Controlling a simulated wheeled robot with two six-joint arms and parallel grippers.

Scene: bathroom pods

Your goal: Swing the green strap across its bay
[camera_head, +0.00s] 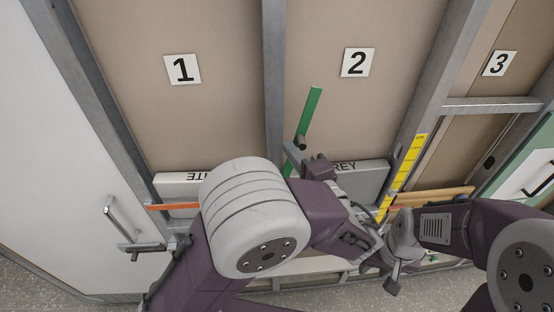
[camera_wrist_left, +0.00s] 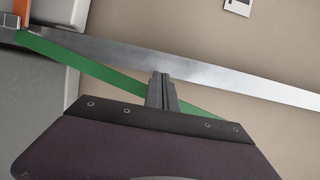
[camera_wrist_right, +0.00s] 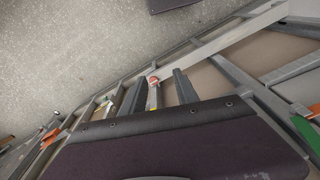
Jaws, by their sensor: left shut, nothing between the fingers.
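The green strap (camera_head: 313,105) stands steeply upright at the left side of bay 2, tilted, its top end leaning right and its lower part running behind my left arm. In the left wrist view the strap (camera_wrist_left: 90,66) slants past my left gripper (camera_wrist_left: 162,78), alongside a steel post (camera_wrist_left: 215,80). My left gripper is shut and empty, close to the strap; I cannot tell whether they touch. My right gripper (camera_wrist_right: 158,92) is open and empty, pointing toward the floor and lower frame.
An orange strap (camera_head: 172,206) crosses bay 1. A yellow marked strip (camera_head: 403,175) stands between bays 2 and 3. A white door with a handle (camera_head: 122,222) is at left. Upper bay 2 is clear.

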